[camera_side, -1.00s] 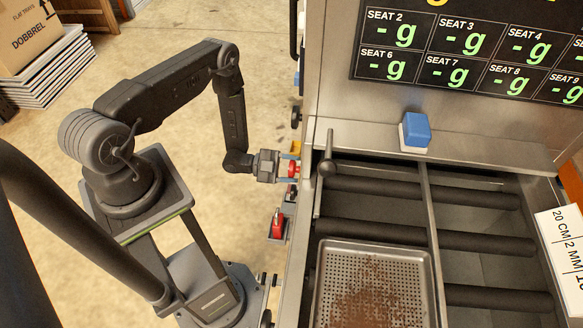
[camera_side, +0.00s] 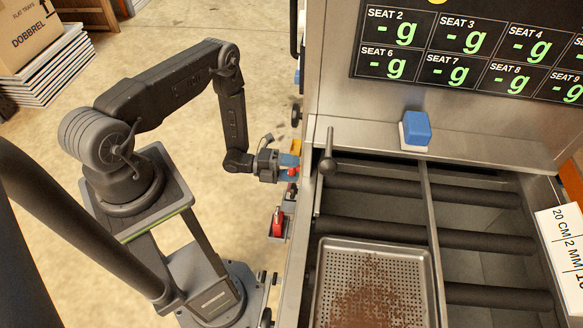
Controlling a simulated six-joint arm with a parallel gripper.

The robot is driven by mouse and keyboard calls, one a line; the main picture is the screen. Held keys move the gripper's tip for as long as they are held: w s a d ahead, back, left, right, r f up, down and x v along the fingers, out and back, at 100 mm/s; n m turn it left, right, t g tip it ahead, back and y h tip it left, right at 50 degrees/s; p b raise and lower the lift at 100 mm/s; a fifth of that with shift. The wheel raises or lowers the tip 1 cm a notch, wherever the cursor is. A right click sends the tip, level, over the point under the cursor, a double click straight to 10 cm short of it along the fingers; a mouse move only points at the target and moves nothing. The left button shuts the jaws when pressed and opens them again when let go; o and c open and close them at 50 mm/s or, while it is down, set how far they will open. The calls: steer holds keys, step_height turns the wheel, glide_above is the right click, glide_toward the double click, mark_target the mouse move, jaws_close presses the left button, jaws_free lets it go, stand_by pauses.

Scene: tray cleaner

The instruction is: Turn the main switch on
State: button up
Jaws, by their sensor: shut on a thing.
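A small red knob (camera_side: 292,171) sits on the left side wall of the machine, and I take it to be the main switch. My gripper (camera_side: 287,175) reaches it from the left, with its blue-tipped fingers shut on the knob. The fingers hide most of the knob, so its exact angle cannot be read. A yellow part (camera_side: 295,147) shows just above the fingers on the same wall.
A red part on a grey box (camera_side: 277,224) juts from the wall below my gripper. A perforated tray (camera_side: 418,262) with brown residue lies in the machine.

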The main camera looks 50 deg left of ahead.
steer(key=shift+m, duration=0.5)
steer(key=o, duration=0.9)
steer(key=shift+a, duration=0.1)
steer(key=v, duration=1.3)
steer(key=shift+s+a, duration=0.25)
steer(key=shift+s, duration=0.05)
